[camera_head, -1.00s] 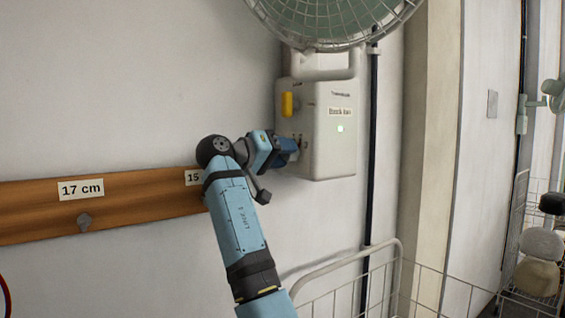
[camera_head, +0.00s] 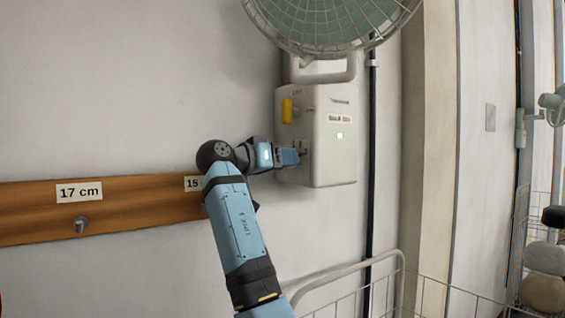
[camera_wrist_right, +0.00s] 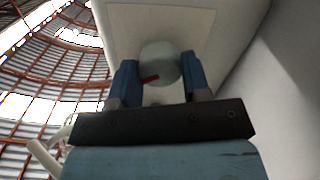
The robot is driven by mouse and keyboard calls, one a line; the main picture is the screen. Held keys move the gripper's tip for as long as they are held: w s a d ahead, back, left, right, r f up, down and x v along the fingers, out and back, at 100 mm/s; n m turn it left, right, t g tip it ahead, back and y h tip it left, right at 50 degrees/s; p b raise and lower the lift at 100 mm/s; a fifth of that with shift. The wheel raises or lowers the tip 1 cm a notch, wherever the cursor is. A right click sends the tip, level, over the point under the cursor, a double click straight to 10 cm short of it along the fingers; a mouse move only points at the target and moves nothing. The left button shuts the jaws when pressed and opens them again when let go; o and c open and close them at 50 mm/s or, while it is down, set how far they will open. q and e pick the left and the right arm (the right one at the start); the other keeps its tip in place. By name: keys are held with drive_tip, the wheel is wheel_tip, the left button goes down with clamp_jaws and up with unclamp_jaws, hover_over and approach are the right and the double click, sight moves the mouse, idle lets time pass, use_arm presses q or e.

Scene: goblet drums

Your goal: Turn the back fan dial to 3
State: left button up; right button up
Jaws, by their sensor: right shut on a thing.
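The white fan control box (camera_head: 335,158) is on the wall under the green fan (camera_head: 335,18), with a label that seems to read "Back Fan". A yellow switch (camera_head: 287,110) is on its left face. My right gripper (camera_head: 290,157) is at the lower part of that face. In the right wrist view, my right gripper's blue fingers (camera_wrist_right: 158,80) are shut on the round pale dial (camera_wrist_right: 160,62), one on each side. The numbers around the dial are too small to read. My left gripper is not in view.
A wooden rail (camera_head: 130,208) with a "17 cm" label and a hook runs along the wall at left. A white wire rack (camera_head: 345,285) stands below the box. A dark vertical pipe (camera_head: 372,160) runs at its right.

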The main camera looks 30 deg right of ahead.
drive_tip(key=shift+f, duration=0.1)
drive_tip(key=o, duration=0.9)
